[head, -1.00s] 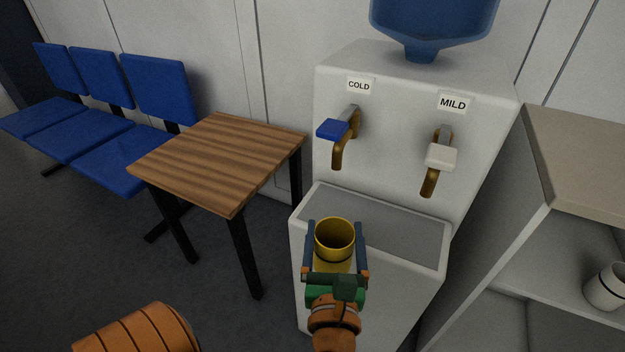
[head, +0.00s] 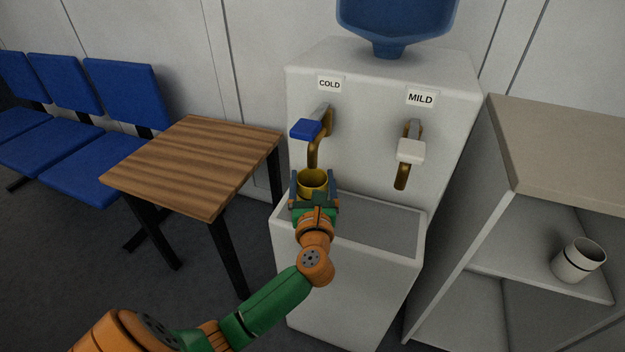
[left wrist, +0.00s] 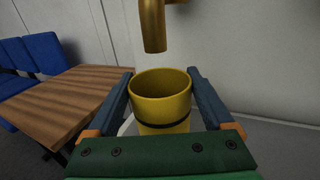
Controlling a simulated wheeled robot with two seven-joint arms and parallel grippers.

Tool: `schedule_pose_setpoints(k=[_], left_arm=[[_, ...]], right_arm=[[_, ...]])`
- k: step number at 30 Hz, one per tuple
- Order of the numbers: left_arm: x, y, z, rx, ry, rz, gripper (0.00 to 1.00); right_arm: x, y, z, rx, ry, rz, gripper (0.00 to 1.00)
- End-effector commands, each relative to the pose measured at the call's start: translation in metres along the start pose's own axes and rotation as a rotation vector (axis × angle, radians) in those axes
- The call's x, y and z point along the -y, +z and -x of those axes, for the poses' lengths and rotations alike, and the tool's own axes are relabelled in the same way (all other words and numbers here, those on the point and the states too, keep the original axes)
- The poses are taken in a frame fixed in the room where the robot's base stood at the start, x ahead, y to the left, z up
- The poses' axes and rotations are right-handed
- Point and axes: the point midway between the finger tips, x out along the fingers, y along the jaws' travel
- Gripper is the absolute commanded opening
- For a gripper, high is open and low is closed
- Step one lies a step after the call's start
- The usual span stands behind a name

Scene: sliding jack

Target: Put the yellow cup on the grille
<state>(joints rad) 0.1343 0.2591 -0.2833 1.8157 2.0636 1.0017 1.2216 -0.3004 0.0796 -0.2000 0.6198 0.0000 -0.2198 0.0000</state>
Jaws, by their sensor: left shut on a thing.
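The yellow cup (head: 313,183) is upright between the fingers of my left gripper (head: 314,190), which is shut on it. In the left wrist view the cup (left wrist: 160,98) is empty inside as far as I see, with a dark band, and a brass spout (left wrist: 153,25) hangs just above and beyond its rim. In the head view the cup is below the cold tap's spout (head: 313,152). The grey grille (head: 380,228) lies in the recess of the white dispenser. I cannot tell whether the cup's base touches it. My right gripper is not in view.
The cold tap has a blue lever (head: 306,129); the mild tap has a white lever (head: 410,151) to the right. A wooden table (head: 190,165) stands left of the dispenser (head: 350,290). A white cup (head: 578,261) sits on a shelf at right. The grille's right part is clear.

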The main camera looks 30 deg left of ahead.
Motion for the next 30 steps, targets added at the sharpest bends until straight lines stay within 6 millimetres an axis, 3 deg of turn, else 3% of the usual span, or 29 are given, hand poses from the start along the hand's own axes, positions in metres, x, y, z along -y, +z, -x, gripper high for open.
schedule_pose_setpoints(k=[4, 5, 6, 16, 30], left_arm=[[0.0, -0.006, 0.0, -0.001, 0.0, 0.0, 0.0], [0.0, -0.004, 0.0, 0.0, 0.0, 0.0, 0.94], [0.0, -0.004, 0.0, 0.0, 0.0, -0.001, 1.0], [0.001, 0.0, 0.005, -0.002, -0.002, -0.001, 1.0], [0.001, -0.003, 0.106, -0.004, -0.003, 0.001, 1.0]], right_arm=[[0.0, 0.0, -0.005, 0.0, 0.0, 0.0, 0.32], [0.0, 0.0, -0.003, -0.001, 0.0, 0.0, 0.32], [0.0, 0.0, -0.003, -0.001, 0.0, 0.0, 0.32], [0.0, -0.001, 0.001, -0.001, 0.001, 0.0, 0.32], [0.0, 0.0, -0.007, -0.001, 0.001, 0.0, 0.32]])
